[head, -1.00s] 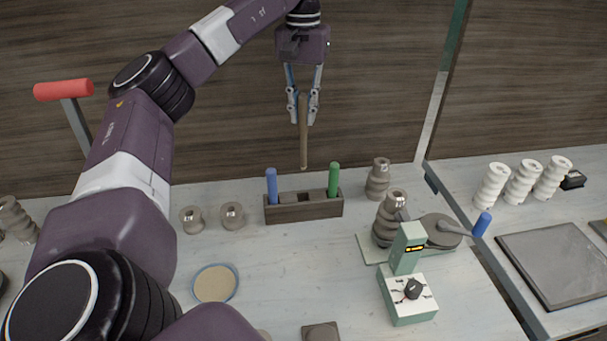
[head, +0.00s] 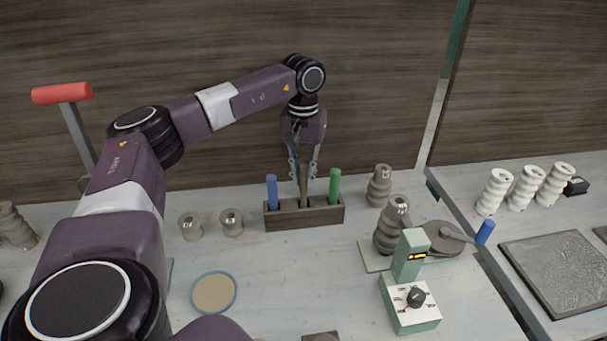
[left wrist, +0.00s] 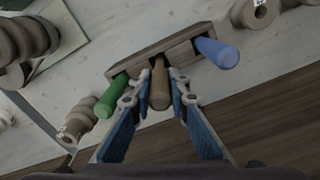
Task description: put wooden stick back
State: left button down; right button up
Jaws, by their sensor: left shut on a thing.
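The wooden stick (head: 303,186) stands upright in the middle of the dark wooden holder (head: 305,220), between the blue-handled tool (head: 271,190) and the green-handled tool (head: 334,184). Its lower end is hidden inside the holder's middle slot. My left gripper (head: 304,172) is shut on the stick's upper part, just above the holder. In the left wrist view the stick (left wrist: 159,95) lies between the fingers of the gripper (left wrist: 160,85), with the holder (left wrist: 165,56) beyond it. My right gripper is not in view.
Two short grey-brown spools (head: 231,222) stand left of the holder. Ribbed clay pieces (head: 379,186) and a green control box (head: 410,300) stand to the right. A round blue-rimmed dish (head: 213,293) lies in front. The wooden wall (head: 380,80) is close behind.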

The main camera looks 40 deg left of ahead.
pick_arm(q)
jog(key=shift+d, duration=0.1)
jog(key=shift+f, duration=0.2)
jog(key=c, duration=1.8)
grip_release()
jog(key=shift+c, duration=0.2)
jog(key=shift+r, duration=0.1)
notch_tip(320, 180, up, 12)
jog(key=shift+r+b, duration=0.15)
jog(key=shift+b, duration=0.35)
